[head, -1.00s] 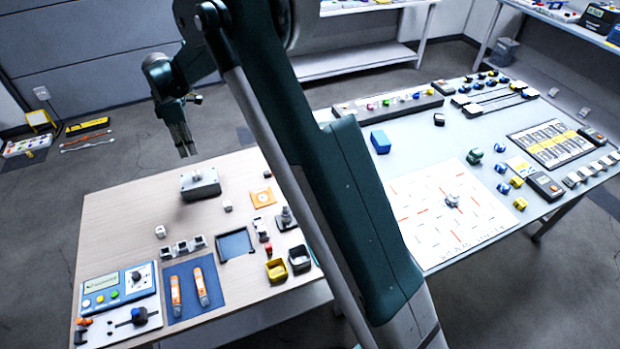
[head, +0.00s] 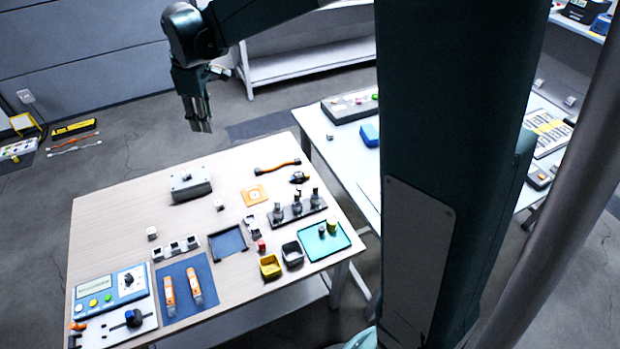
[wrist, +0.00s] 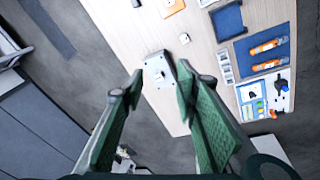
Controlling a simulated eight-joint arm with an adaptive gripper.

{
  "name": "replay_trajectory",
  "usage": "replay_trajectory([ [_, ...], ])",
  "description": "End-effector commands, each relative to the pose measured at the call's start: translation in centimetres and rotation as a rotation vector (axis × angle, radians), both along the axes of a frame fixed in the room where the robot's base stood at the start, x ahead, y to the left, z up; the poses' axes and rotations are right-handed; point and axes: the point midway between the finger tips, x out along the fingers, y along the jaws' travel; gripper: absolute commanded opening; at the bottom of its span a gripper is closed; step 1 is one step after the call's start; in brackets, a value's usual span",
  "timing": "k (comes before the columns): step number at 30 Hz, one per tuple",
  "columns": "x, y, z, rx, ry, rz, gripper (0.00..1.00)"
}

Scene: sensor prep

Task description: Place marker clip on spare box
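My gripper (head: 202,126) hangs beyond the far edge of the wooden table, above floor level in the head view. In the wrist view its fingers (wrist: 160,72) are spread apart with nothing between them. A grey box with a small knob on its lid (head: 190,184) stands near the table's far edge; it also shows beyond the fingertips in the wrist view (wrist: 159,71). It may be the spare box, but I cannot tell for sure. A small white piece (head: 219,204) lies near it, also in the wrist view (wrist: 184,38). I cannot tell which small piece is the marker clip.
A yellow bin (head: 270,266) and a dark bin (head: 292,254) stand near a teal tray (head: 339,243). A blue mat (head: 180,305) holds orange tubes. A blue-framed meter (head: 110,289) is at front left. Bare wood surrounds the grey box. My arm hides much of the second table.

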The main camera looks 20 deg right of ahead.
Motion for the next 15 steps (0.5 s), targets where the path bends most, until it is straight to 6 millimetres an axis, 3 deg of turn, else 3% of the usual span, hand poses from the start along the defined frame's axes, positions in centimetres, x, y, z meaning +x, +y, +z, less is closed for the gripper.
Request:
replay_trajectory([
  [15,-8.9,-5.8,4.9,0.068,-0.089,-0.252,0.30],
])
